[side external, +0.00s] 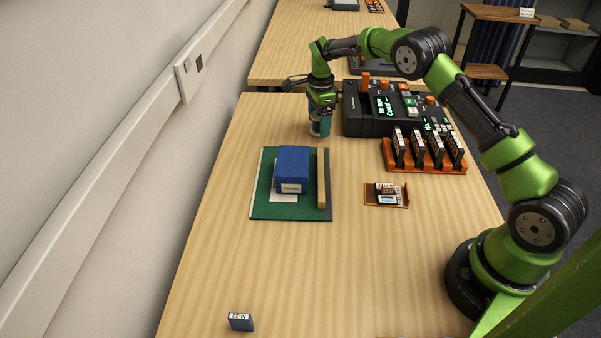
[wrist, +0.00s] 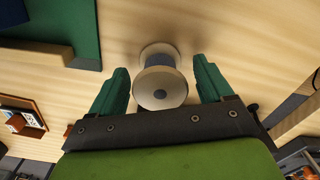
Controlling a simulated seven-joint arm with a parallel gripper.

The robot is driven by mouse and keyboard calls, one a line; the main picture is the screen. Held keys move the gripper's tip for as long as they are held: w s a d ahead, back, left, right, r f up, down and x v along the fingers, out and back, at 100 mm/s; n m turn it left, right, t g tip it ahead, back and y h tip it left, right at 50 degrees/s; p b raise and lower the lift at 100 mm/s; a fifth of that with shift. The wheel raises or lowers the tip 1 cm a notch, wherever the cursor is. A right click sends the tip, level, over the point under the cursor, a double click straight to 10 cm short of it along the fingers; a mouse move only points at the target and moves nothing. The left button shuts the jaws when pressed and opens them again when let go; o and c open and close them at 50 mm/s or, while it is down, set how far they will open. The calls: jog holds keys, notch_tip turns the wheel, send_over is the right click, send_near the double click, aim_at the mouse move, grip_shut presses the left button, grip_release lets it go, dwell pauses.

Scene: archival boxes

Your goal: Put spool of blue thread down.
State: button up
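The spool of blue thread (wrist: 160,88) shows in the wrist view, with pale round flanges and a narrow dark blue band between them. It appears to stand upright on the wooden table. My gripper (wrist: 161,66) has its green fingers on either side of the spool, with a visible gap on both sides. The fingers are open and do not appear to touch it. In the side external view my gripper (side external: 320,130) points down, low over the table behind the green mat. The fingers hide the spool in that view.
A green mat (side external: 265,205) with a blue box (side external: 293,165) lies nearer the camera. A dark console (side external: 370,115) stands close right of my gripper. An orange rack (side external: 425,160) of cartridges and a small brown tray (side external: 400,200) are further right. The front table is mostly clear.

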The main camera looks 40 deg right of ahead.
aim_at(319, 115)
jog(key=shift+r, duration=0.15)
jog(key=s+a+r+n+t, duration=0.1)
jog(key=s+r+n, duration=0.1)
jog(key=r, duration=0.5)
jog(key=s+a+r+n, duration=0.1)
jog(key=s+r, duration=0.2)
jog(key=r, duration=0.5)
jog(key=s+a+r+n+t, duration=0.1)
jog(key=s+a+r+n, duration=0.1)
jog(key=r, duration=0.5)
jog(key=s+a+r+n+t+y, duration=0.1)
jog(key=s+a+r+n+t, duration=0.15)
jog(key=s+r+n, duration=0.4)
jog(key=s+a+f+n+t, duration=0.1)
jog(key=s+a+f+n, duration=0.2)
jog(key=s, duration=0.6)
jog(key=s+a+f+n+t+y, duration=0.1)
jog(key=s+a+f+n, duration=0.2)
jog(key=s, duration=0.7)
jog(key=shift+s+a+n+t, duration=0.3)
jog(key=shift+a+n+t, duration=0.05)
jog(key=shift+n, duration=0.2)
